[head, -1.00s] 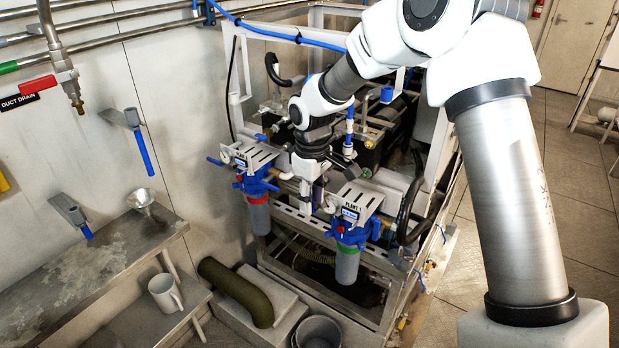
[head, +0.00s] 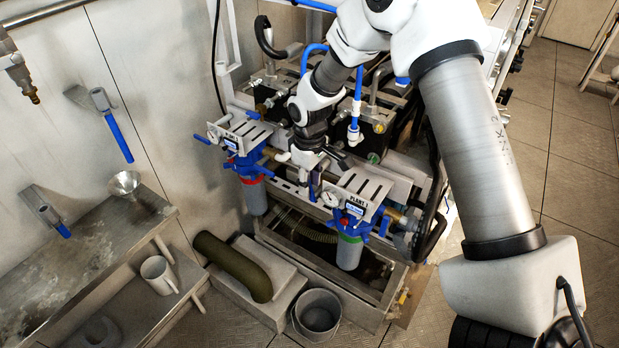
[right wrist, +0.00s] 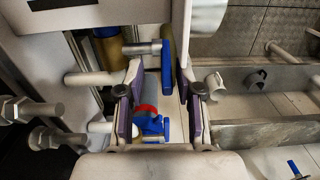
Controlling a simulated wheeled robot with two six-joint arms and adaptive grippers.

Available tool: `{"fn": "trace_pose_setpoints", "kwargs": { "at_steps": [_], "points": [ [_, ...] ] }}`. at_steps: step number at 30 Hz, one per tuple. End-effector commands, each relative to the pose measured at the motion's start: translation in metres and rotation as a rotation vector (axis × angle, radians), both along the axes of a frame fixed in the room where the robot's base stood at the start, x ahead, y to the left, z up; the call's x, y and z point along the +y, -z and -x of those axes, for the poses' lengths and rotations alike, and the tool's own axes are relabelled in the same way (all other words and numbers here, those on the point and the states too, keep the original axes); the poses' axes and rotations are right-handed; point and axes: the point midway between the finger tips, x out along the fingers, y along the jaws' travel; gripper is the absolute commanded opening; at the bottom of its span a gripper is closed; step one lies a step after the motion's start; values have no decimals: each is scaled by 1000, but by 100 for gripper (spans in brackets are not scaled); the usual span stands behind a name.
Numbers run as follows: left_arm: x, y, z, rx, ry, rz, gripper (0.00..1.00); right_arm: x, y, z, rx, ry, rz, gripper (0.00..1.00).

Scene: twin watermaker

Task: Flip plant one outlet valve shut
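The plant one unit has a white bracket labelled PLANT 1 (head: 361,202) above a blue-headed filter (head: 349,250) in the head view. My right gripper (head: 312,185) is just left of this bracket, pointing down. In the right wrist view its purple-padded fingers (right wrist: 160,105) are apart with no object clamped. A blue valve lever (right wrist: 167,68) on a silver stem and brass body (right wrist: 108,50) shows at the upper space between the fingers, near the right finger. I cannot tell whether a finger touches it. This valve is mostly hidden in the head view. My left gripper is out of view.
A second filter unit with a red band (head: 251,170) stands left of my gripper. White pipes and rails (right wrist: 95,78) crowd the fingers. A bucket (head: 318,313), olive elbow pipe (head: 235,266) and bench with a mug (head: 160,275) are at the lower left.

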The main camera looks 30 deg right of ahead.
Motion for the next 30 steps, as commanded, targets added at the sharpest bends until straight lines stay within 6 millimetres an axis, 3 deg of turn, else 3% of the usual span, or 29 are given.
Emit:
{"fn": "trace_pose_setpoints", "kwargs": {
  "at_steps": [5, 6, 8, 17, 24, 30],
  "points": [
    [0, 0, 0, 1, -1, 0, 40, 0, 0, 0, -1, 0, 1, 32],
    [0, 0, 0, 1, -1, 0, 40, 0, 0, 0, -1, 0, 1, 18],
    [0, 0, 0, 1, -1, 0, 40, 0, 0, 0, -1, 0, 1, 0],
    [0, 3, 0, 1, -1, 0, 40, -1, 1, 1, -17, 1, -7, 0],
    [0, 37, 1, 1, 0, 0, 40, -6, 8, 12, -209, 5, -86, 0],
    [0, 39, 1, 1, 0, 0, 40, -6, 0, 14, -261, 2, -108, 0]
  ]
}}
